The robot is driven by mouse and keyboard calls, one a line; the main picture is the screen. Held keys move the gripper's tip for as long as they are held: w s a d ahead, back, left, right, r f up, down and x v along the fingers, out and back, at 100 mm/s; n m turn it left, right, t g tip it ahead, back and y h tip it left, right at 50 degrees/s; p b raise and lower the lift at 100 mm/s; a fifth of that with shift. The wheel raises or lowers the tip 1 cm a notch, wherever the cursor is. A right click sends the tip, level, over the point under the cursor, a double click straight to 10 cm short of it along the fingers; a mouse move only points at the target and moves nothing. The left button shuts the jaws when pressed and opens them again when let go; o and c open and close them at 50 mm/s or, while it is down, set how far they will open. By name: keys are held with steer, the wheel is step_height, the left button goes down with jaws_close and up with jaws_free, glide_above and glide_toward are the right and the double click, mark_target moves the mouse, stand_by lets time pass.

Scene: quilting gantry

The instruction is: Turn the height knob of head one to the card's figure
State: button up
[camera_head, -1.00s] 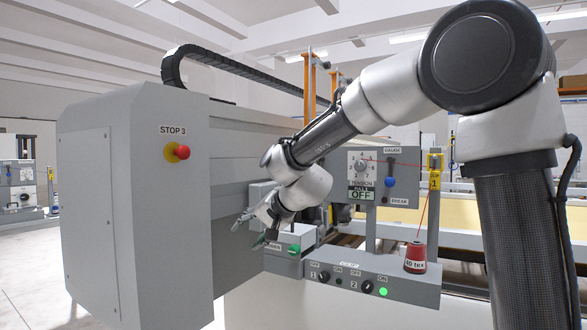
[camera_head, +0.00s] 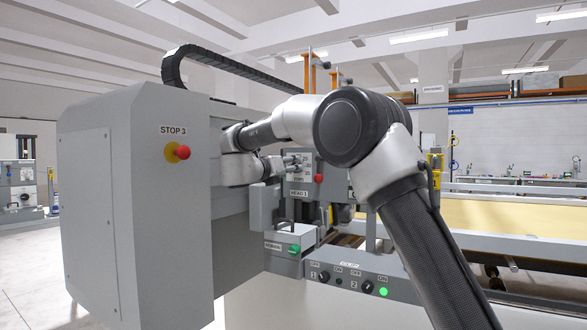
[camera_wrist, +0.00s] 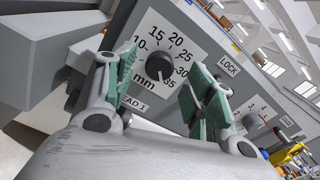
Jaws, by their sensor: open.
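The height knob (camera_wrist: 160,77) is black and round, on a white dial plate (camera_wrist: 146,43) marked in mm, with 10, 15 and 20 legible. The plate is on the grey head one panel; its HEAD 1 label (camera_wrist: 134,104) is partly covered by a finger. My gripper (camera_wrist: 165,88) is open, its green-padded fingers to the left and right of the knob. The knob shows between them; I cannot tell whether they touch it. Its exact setting is too small to read. In the head view, my gripper (camera_head: 293,164) is at the HEAD 1 panel (camera_head: 300,185). No card is recognisable.
A LOCK label (camera_wrist: 228,65) is right of the dial. A red button (camera_head: 319,178) sits on the head panel. The big grey cabinet with the STOP 3 button (camera_head: 177,152) stands left of my arm. A switch box (camera_head: 355,268) with a green lamp is below.

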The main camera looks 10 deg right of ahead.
steer(key=shift+x, duration=1.85)
steer(key=shift+c, duration=0.4)
steer(key=c, duration=0.9)
steer(key=n, duration=1.8)
steer(key=shift+a+f+n, duration=0.15)
steer(key=shift+f+n, duration=0.15)
steer(key=shift+n, duration=0.1)
